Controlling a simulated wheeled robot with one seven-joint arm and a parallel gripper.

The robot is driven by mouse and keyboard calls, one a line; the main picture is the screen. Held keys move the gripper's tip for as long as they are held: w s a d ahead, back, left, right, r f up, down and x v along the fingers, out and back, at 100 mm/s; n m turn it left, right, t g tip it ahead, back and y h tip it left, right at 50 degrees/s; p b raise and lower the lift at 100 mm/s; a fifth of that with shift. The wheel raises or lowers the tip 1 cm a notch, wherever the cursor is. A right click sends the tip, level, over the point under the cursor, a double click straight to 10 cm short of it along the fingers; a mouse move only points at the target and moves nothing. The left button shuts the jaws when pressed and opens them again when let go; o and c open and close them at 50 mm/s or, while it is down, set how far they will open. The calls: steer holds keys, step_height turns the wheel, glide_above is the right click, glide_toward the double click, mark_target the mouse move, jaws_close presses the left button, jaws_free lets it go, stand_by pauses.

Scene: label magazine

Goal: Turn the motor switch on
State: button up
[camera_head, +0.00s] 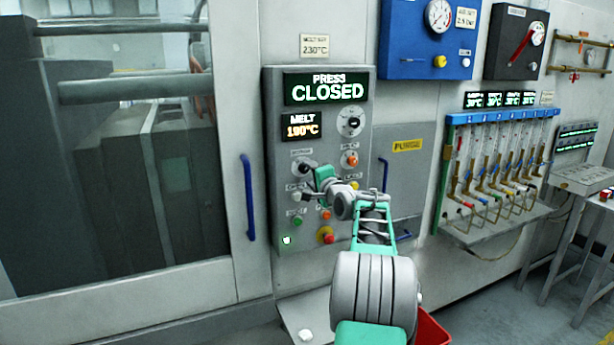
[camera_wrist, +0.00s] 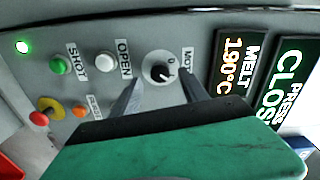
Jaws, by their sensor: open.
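The motor switch is a small dark knob on a pale round dial, on the grey control panel. In the wrist view the motor switch (camera_wrist: 158,71) sits just beyond and between my fingertips, beside a partly hidden label reading "MOT". A "0" mark shows on its dial, and its exact setting is hard to read. In the head view the motor switch (camera_head: 302,165) is at the panel's middle left. My gripper (camera_wrist: 162,82) is open, with one finger on each side of the knob in the picture. It also shows in the head view (camera_head: 309,181). I cannot tell whether the fingers touch the knob.
The panel (camera_head: 274,120) also carries an OPEN button (camera_wrist: 105,62), a green SHOT button (camera_wrist: 58,66), and a red emergency button (camera_wrist: 40,118). Displays read "PRESS CLOSED" (camera_head: 325,89) and "MELT 190°C" (camera_head: 302,126). A blue door handle (camera_head: 249,197) stands left of the panel.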

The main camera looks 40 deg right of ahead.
steer(key=b+v, duration=0.1)
steer(key=v, duration=0.3)
steer(key=shift+s, duration=0.25)
